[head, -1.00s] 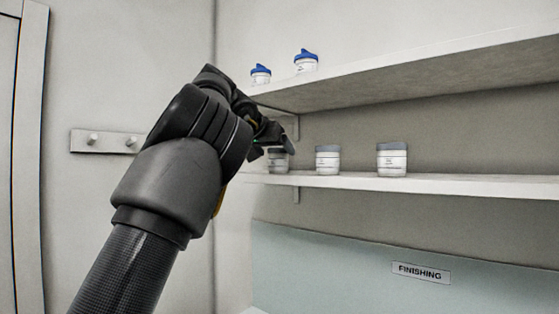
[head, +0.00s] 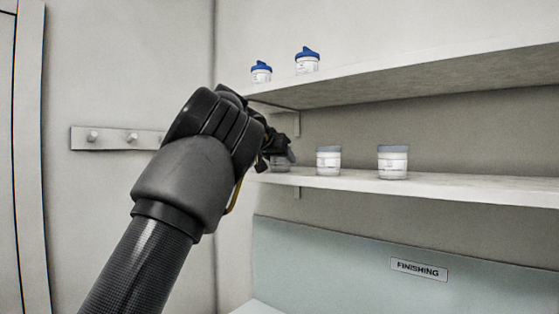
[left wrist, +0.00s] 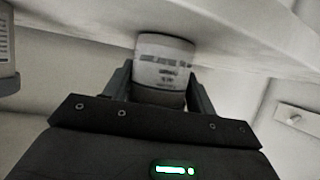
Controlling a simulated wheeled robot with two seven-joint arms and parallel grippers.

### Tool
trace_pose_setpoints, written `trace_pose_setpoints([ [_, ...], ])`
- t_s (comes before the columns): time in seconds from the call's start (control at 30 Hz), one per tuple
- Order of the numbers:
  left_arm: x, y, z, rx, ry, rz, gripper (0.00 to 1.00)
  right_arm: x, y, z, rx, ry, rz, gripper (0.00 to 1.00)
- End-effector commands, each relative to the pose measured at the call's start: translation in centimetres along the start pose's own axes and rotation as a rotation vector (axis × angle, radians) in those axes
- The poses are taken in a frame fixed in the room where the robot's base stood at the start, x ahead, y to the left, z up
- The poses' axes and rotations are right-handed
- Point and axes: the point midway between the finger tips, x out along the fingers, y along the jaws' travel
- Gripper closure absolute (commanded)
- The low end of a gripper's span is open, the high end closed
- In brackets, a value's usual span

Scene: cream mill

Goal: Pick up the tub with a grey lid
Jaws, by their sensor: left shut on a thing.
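Tubs with grey lids stand on the lower shelf. The middle tub (head: 328,160) and the right tub (head: 393,162) are in plain view in the head view. The leftmost tub (head: 280,164) is at the shelf's left end, partly hidden by my left gripper (head: 279,152). In the left wrist view this white-labelled tub (left wrist: 162,62) sits between the two fingers of my left gripper (left wrist: 160,88), which is shut on it. Its base looks to be at the shelf surface; I cannot tell whether it touches. My right gripper is not in view.
Two tubs with blue lids, one left (head: 261,72) and one right (head: 307,61), stand on the upper shelf (head: 400,72) above. The lower shelf (head: 460,187) is bare to the right. A peg rail (head: 112,138) is on the left wall. A "FINISHING" sign (head: 419,269) is below.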

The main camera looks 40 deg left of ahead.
Motion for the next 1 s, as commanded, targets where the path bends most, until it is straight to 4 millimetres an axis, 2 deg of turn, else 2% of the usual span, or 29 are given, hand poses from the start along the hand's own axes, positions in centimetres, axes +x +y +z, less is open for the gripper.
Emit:
trace_pose_setpoints([
  [0.03, 0.0, 0.0, 0.1, -0.001, -0.002, 0.000, 0.66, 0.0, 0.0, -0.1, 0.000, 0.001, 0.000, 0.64],
  [0.1, 0.0, 0.0, 0.1, -0.001, -0.002, 0.000, 0.76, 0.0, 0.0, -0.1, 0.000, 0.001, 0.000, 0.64],
  [0.47, -0.1, 0.0, -0.3, 0.000, -0.002, 0.000, 0.76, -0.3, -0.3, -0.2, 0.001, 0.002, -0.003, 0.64],
  [0.87, -1.7, 0.0, -3.6, 0.002, -0.001, -0.001, 0.76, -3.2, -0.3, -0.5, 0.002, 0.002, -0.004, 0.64],
  [0.9, -1.6, 0.2, -2.9, 0.003, -0.001, 0.001, 0.76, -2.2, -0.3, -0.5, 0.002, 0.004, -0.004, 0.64],
  [1.0, -2.0, 0.8, -2.4, 0.005, -0.001, 0.005, 0.76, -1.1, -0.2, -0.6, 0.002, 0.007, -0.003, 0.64],
])
